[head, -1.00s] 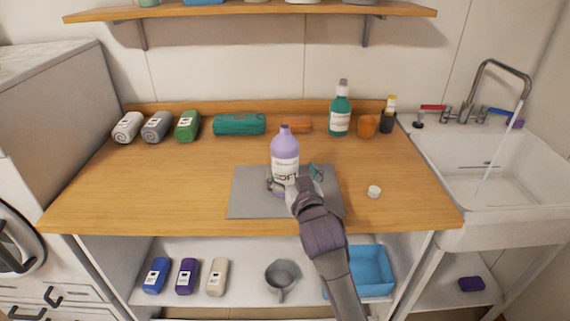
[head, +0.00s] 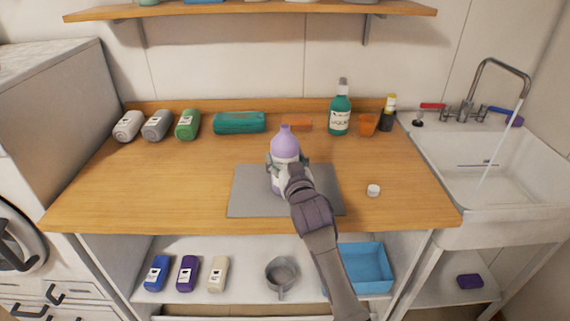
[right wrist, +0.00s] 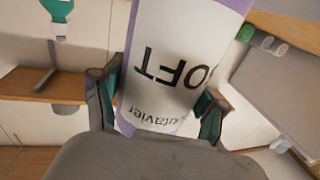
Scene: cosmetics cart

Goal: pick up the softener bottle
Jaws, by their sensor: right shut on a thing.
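The softener bottle (head: 285,143) is lilac with a white label and stands upright over the grey mat (head: 246,205) on the wooden counter. My right gripper (head: 287,172) is shut on the bottle's body, coming from the front. In the right wrist view the bottle (right wrist: 180,60) fills the space between the two fingers (right wrist: 155,112), and its label letters "OFT" appear upside down. Whether the bottle's base touches the mat is hidden behind my gripper. My left gripper is in none of the views.
A small white cap (head: 373,190) lies right of the mat. A green bottle (head: 340,115), an orange cup (head: 368,125) and a dark bottle (head: 388,118) stand at the back right. The sink (head: 490,165) is at the right.

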